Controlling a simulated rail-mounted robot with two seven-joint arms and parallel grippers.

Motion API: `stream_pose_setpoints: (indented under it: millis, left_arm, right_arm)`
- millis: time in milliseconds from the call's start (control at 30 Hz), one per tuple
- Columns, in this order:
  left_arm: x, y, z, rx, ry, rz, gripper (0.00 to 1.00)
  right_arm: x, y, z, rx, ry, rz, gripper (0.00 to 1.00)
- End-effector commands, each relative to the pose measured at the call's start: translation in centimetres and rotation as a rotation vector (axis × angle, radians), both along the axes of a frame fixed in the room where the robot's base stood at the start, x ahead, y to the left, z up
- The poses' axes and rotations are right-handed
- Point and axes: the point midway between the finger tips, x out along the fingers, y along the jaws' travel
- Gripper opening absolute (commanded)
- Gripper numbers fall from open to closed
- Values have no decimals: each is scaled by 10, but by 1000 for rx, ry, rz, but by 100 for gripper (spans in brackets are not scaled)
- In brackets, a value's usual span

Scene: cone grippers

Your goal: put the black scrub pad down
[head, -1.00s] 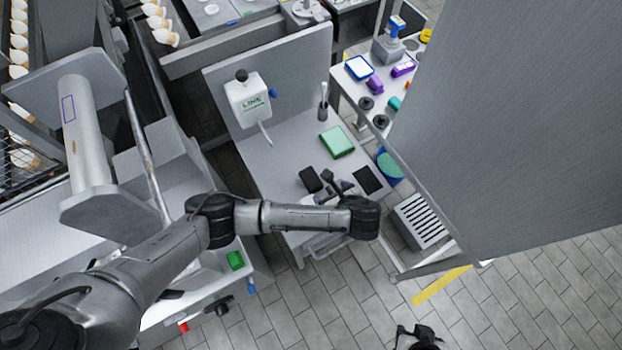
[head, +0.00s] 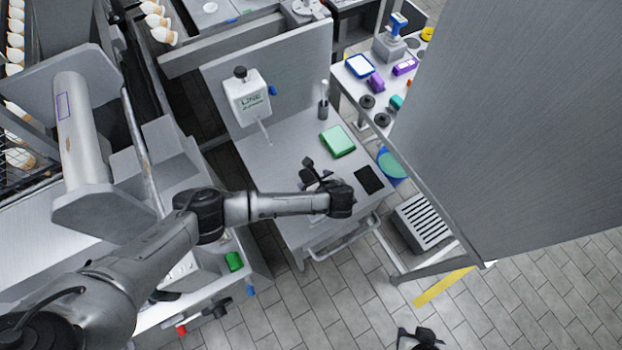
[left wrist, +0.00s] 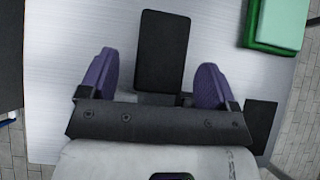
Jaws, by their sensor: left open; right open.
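The black scrub pad (left wrist: 162,48) lies flat on the metal table, seen in the left wrist view between and beyond my left gripper's two purple-lined fingers. My left gripper (left wrist: 155,82) is open, with a gap on each side of the pad; its height above the pad is hard to tell. In the head view my left gripper (head: 317,174) is over the table and hides most or all of the pad. My right gripper (head: 418,338) is at the bottom edge, away from the table, open and holding nothing visible.
A flat black square (head: 369,179) lies on the table to the right of my left gripper. A green box (head: 337,141) lies behind it. A white dispenser (head: 247,97) hangs on the back panel. A large grey panel (head: 540,120) stands at the right.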

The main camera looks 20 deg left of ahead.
Motion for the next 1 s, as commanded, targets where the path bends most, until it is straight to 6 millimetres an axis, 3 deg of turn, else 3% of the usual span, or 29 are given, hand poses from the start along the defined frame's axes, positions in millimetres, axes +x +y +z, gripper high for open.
stream_pose_setpoints:
  millis: [433, 1000]
  left_arm:
    - [7, 9, -11, -1, -1, -1, 83]
    - [7, 8, -11, 0, -1, -1, 29]
  right_arm:
    - [0, 2, -3, 6, 0, -4, 43]
    - [0, 2, -3, 8, 0, -6, 43]
